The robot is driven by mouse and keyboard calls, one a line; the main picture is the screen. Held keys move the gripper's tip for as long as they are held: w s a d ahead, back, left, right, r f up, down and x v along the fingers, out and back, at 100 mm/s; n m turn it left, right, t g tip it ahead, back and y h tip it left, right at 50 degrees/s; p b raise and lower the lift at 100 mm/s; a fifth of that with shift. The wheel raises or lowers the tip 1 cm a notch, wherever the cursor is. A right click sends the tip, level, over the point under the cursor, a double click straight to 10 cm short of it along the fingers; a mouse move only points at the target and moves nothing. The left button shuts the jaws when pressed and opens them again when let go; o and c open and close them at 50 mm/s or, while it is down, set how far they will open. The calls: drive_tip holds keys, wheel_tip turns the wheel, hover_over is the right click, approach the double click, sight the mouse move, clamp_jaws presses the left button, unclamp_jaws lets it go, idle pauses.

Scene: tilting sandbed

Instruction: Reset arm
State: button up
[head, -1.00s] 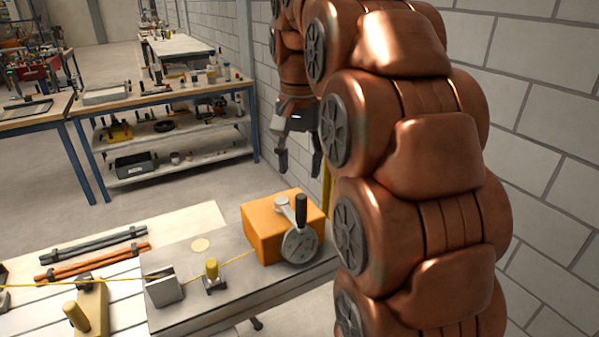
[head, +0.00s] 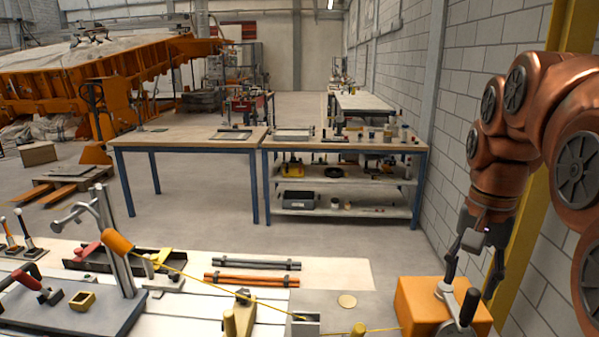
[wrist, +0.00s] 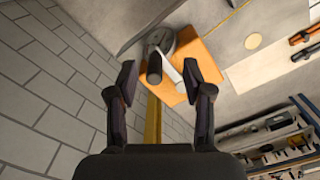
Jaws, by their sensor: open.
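My gripper (head: 476,262) hangs at the right in the head view, below my copper-coloured arm. Its two fingers are apart with nothing between them. An orange box (head: 418,305) with a crank handle (head: 466,309) stands just below the fingers in the head view. In the wrist view the gripper (wrist: 163,90) is open, and the orange box (wrist: 213,62) and the dark crank grip (wrist: 154,68) lie beyond the fingertips. I cannot tell the exact gap between the fingers and the crank.
A white block wall (head: 473,60) and yellow post (head: 530,235) stand close on the right. A yellow cord (head: 200,280) runs across the bench to the left. Workbenches (head: 190,135) stand behind, with open floor between. The orange tilting bed (head: 120,75) is at the back left.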

drive_tip(key=s+a+f+n+p, duration=0.1)
drive_tip(key=s+a+f+n, duration=0.3)
drive_tip(key=s+f, duration=0.3)
drive_tip(key=s+a+f+n+g+p, duration=0.1)
drive_tip(key=s+a+f+n, duration=0.3)
drive_tip(key=s, duration=0.9)
wheel_tip(320, 180, down, 5)
drive_tip(key=shift+a+r+g, duration=0.2)
drive_tip(key=shift+a+g, duration=0.1)
drive_tip(key=shift+a, duration=0.9)
drive_tip(key=shift+c, duration=0.4)
